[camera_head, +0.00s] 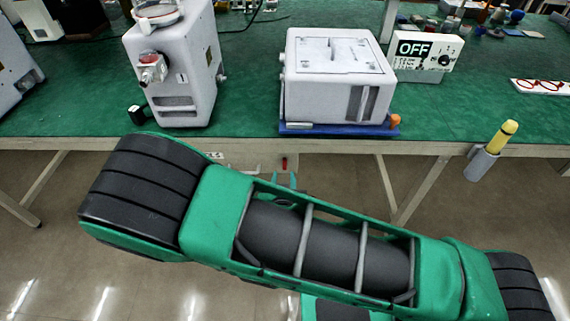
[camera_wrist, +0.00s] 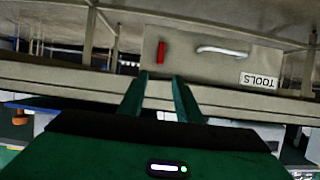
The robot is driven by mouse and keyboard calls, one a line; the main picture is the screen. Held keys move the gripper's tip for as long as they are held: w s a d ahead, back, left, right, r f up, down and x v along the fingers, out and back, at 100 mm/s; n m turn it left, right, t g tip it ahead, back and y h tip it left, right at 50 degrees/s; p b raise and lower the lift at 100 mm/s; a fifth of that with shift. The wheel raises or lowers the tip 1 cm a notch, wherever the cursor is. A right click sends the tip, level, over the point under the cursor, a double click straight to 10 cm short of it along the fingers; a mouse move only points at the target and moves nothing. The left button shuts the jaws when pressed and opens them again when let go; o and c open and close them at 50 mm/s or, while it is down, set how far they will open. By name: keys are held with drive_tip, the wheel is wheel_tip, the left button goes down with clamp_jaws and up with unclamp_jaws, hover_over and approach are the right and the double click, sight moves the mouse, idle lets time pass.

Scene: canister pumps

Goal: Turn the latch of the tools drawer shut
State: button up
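The tools drawer (camera_wrist: 200,65) hangs under the green-topped bench; its front appears upside down in the wrist view, with an inverted "TOOLS" label (camera_wrist: 258,80) and a pale bar handle (camera_wrist: 222,51). The red latch (camera_wrist: 161,52) stands upright on the drawer front, beside the handle. In the head view the latch (camera_head: 284,162) is a small red piece just under the bench edge. My gripper (camera_wrist: 160,77) is open and empty, its two green fingers pointing at the drawer. The latch lies beyond the fingertips, lined up with the gap between them, seemingly apart from them.
The bench top (camera_head: 255,80) carries a white canister pump (camera_head: 175,80), a white boxy machine (camera_head: 335,75) on a blue base, and an OFF sign box (camera_head: 425,52). A holder with a yellow-topped tool (camera_head: 490,150) hangs at the bench edge. Bench legs (camera_head: 410,190) stand below.

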sight(285, 161)
drive_tip(key=x, duration=1)
drive_tip(key=shift+w+f, duration=0.1)
drive_tip(key=shift+w, duration=0.1)
clamp_jaws()
